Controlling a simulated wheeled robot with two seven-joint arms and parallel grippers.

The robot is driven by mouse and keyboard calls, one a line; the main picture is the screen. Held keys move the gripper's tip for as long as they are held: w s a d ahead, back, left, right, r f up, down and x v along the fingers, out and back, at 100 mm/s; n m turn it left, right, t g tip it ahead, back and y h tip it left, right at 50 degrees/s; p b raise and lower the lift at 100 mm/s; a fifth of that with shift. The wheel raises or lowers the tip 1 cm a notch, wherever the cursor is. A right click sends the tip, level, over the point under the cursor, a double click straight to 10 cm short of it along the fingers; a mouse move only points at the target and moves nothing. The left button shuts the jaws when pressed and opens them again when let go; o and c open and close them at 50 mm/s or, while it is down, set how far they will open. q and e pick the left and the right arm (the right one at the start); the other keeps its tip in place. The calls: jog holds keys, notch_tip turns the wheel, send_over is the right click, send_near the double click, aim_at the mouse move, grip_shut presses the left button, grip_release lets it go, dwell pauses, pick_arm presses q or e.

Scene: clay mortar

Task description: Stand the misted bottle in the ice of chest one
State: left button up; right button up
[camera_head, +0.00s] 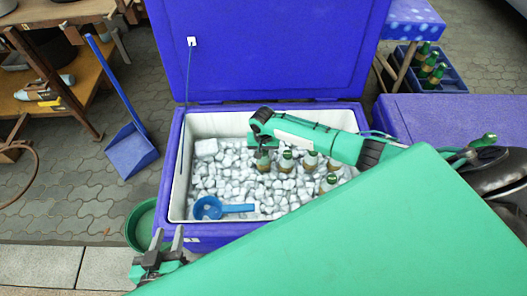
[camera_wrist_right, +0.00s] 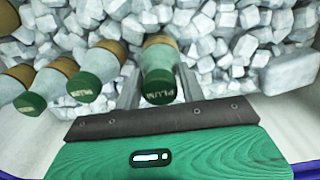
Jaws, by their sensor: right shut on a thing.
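The open blue chest (camera_head: 174,180) has a white liner and is filled with pale ice (camera_head: 235,185). My right gripper (camera_head: 262,147) reaches into it from the right, shut on a green-capped bottle (camera_head: 263,163). In the right wrist view the two fingers (camera_wrist_right: 158,88) stand on either side of this bottle (camera_wrist_right: 158,72), whose cap reads "PLUM". Its lower end is among the ice; how deep it sits I cannot tell. Several similar bottles (camera_head: 286,161) stand in the ice to its right. My left gripper (camera_head: 167,241) is open and empty outside the chest's front left corner.
A blue scoop (camera_head: 208,208) lies on the ice at the front left. The raised lid (camera_head: 270,50) stands behind. A closed blue chest (camera_head: 450,118) is at right, a crate of bottles (camera_head: 430,70) behind it. A dustpan (camera_head: 132,152) and green tub (camera_head: 140,228) are at left.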

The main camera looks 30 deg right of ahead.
jog(key=shift+f, duration=0.55)
dwell(0.4)
jog(key=o, duration=1.5)
jog(key=shift+o, duration=0.2)
